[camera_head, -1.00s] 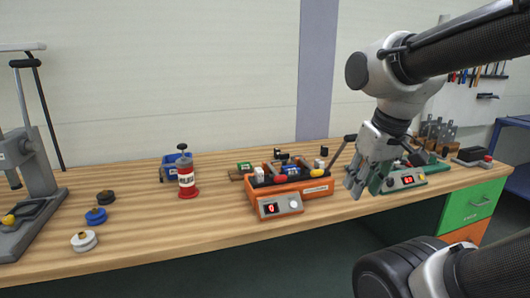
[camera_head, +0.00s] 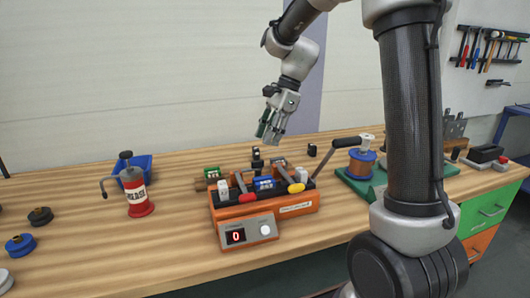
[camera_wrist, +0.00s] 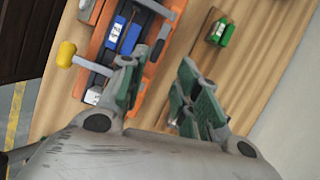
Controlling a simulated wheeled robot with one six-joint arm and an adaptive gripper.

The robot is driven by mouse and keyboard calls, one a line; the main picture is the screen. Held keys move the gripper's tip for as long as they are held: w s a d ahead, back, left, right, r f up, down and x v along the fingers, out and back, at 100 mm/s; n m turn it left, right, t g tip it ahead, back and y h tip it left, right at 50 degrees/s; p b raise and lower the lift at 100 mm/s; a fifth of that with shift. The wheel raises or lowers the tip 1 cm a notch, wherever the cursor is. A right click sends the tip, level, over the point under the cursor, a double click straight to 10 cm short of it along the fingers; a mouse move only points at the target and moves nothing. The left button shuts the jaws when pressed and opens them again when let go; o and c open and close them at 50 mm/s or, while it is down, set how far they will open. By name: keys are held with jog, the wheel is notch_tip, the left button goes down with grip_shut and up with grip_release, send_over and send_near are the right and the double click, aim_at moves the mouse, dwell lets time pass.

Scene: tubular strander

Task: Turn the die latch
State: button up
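An orange unit (camera_head: 290,207) with a red display reading 0 and a knob stands on the bench. On its top are a lever with a yellow grip (camera_head: 297,187), a lever with a red grip (camera_head: 247,197) and a blue block (camera_head: 264,184). Which part is the die latch I cannot tell. My gripper (camera_head: 270,133) hangs above the back of the unit, pointing down, clear of it. In the wrist view its green-padded fingers (camera_wrist: 162,90) are apart with nothing between them. The yellow grip (camera_wrist: 66,53) and blue block (camera_wrist: 124,36) lie to the left there.
A green block (camera_head: 211,172) lies behind the unit; a small black upright piece (camera_head: 257,160) stands at its back. A grease can (camera_head: 135,190) and blue bin (camera_head: 140,166) are left. A green-based device with a copper spool (camera_head: 361,164) stands right.

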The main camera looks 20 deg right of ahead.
aim_at(259, 161)
jog(key=a+f, duration=0.1)
jog(key=f, duration=0.1)
jog(key=a+f+m, duration=0.1)
jog(key=f, duration=0.2)
jog(key=a+f+m, duration=0.1)
jog(key=f, duration=0.1)
jog(key=shift+s+a+f, duration=0.15)
jog(key=shift+s, duration=0.1)
jog(key=shift+c, duration=0.5)
grip_shut()
